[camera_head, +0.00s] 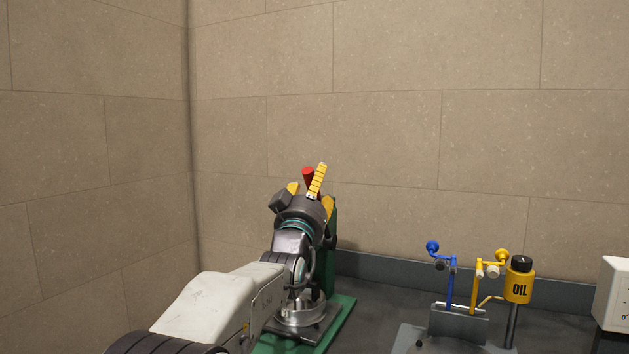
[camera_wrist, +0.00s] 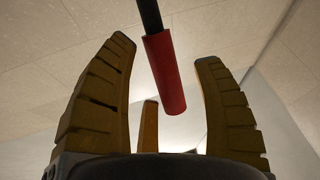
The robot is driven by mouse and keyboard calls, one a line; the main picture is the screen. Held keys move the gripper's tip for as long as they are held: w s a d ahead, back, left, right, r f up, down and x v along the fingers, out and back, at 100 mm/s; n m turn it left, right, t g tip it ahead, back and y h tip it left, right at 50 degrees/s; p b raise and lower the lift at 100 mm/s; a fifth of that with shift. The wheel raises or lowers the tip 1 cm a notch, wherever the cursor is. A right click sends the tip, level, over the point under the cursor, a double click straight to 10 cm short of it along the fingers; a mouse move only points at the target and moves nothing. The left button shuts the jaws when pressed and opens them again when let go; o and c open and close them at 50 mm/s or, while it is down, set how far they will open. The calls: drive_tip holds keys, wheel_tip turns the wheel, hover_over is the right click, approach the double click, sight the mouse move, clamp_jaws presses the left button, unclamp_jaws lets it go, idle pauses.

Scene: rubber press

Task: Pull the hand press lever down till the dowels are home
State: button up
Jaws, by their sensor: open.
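The hand press (camera_head: 331,250) is green and stands on the bench, partly hidden behind my arm. Its lever ends in a red grip (camera_head: 308,175), which shows just above my gripper (camera_head: 310,180). In the wrist view the red grip (camera_wrist: 165,75) hangs on a black rod between the spread yellow fingers of my gripper (camera_wrist: 165,65). The fingers are open and no finger visibly touches the grip. A round metal part (camera_head: 302,313) sits on the press base, low behind my arm. The dowels cannot be made out.
To the right on the dark bench (camera_head: 385,290) stand a blue-knobbed lever (camera_head: 432,247), a yellow-knobbed lever (camera_head: 500,256) and a yellow oil can (camera_head: 518,284). A white box (camera_head: 612,295) is at the right edge. Tiled walls close off the back and left.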

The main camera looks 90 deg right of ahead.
drive_tip(key=shift+s+d+r, duration=0.1)
drive_tip(key=shift+d+r, duration=0.05)
drive_tip(key=shift+d, duration=0.35)
drive_tip(key=shift+c, duration=0.2)
clamp_jaws()
idle(0.3)
